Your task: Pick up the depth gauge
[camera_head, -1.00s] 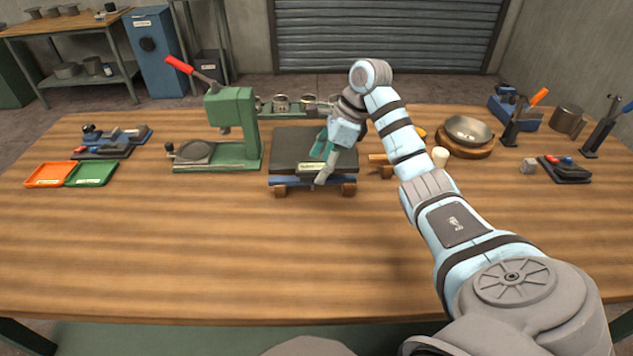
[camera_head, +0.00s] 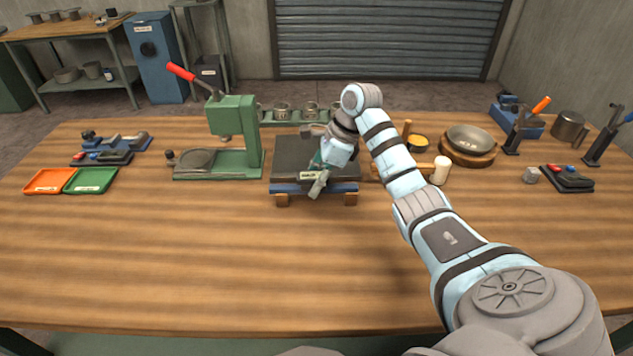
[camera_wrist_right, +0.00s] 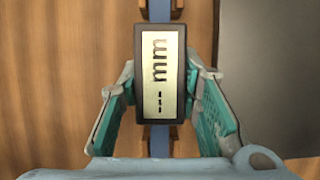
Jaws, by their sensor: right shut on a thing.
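The depth gauge (camera_wrist_right: 160,73) shows in the right wrist view as a dark block with a pale plate marked "mm". My right gripper (camera_wrist_right: 162,90) has one teal-padded finger on each side of it and is shut on it. In the head view the right gripper (camera_head: 318,184) is at the front edge of the dark surface plate (camera_head: 293,152), where the gauge (camera_head: 307,175) is partly hidden by a finger. I cannot tell whether the gauge touches the plate or its blue base. My left gripper is not in view.
A green press (camera_head: 234,135) with a red lever stands left of the plate. Orange (camera_head: 49,181) and green (camera_head: 92,180) trays lie far left. A mallet (camera_head: 440,170) and a metal bowl (camera_head: 469,138) on a wooden base are to the right. The table front is clear.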

